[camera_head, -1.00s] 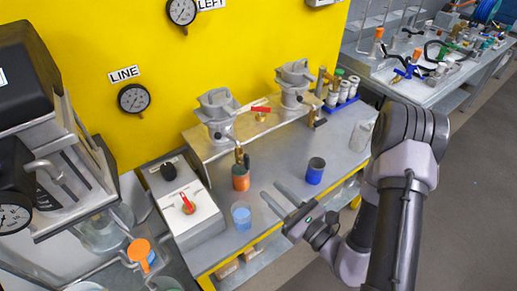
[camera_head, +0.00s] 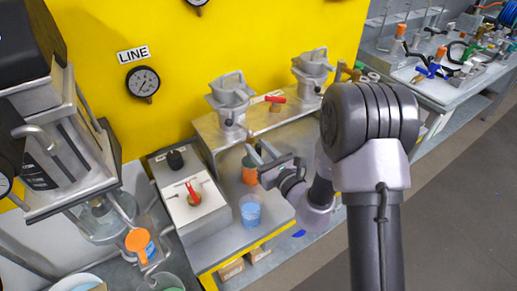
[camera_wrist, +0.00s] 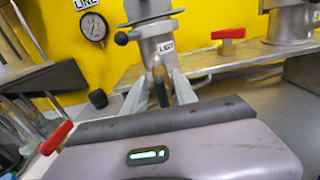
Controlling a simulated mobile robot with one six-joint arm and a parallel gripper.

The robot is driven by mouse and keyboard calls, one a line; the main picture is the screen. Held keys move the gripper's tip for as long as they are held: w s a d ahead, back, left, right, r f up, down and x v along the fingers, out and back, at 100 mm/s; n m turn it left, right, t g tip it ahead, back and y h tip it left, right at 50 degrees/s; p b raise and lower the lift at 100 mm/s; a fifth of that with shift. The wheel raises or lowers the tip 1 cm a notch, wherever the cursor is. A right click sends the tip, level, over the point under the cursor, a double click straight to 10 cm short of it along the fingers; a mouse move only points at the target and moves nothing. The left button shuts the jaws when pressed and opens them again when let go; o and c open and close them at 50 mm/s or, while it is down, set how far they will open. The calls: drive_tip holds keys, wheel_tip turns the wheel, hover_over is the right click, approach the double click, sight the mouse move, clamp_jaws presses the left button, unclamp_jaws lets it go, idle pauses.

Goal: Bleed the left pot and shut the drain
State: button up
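The left pot (camera_head: 230,98), grey metal with a clamped lid, stands on the steel shelf; its base with the LEFT label shows in the wrist view (camera_wrist: 150,45). Below the label hangs a brass drain cock (camera_wrist: 158,68) with a dark lever (camera_wrist: 161,92) pointing down. My gripper (camera_wrist: 160,92) is open, its fingers on either side of the lever with visible gaps; it also shows in front of the left pot in the head view (camera_head: 262,150). A red-handled brass valve (camera_wrist: 228,40) sits right of the left pot.
A grey box (camera_head: 205,215) with a black knob (camera_head: 175,159) and red lever (camera_head: 193,192) stands at left. The right pot (camera_head: 312,68) is beyond my arm. The LINE gauge (camera_head: 142,82) is on the yellow wall.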

drive_tip(key=shift+c, duration=0.4)
clamp_jaws()
drive_tip(key=m+p, duration=0.3)
drive_tip(key=shift+w+d+r, duration=0.15)
drive_tip(key=shift+d, duration=0.1)
drive_tip(key=m+p, duration=0.3)
drive_tip(key=m, duration=0.2)
drive_tip(key=f+m+p, duration=0.1)
drive_tip(key=m+p, duration=0.2)
drive_tip(key=m, duration=0.2)
drive_tip(key=d+f+m+p, duration=0.1)
drive_tip(key=m+p, duration=0.2)
drive_tip(key=m, duration=0.1)
drive_tip(key=shift+w+m, duration=0.4)
drive_tip(key=shift+f, duration=0.1)
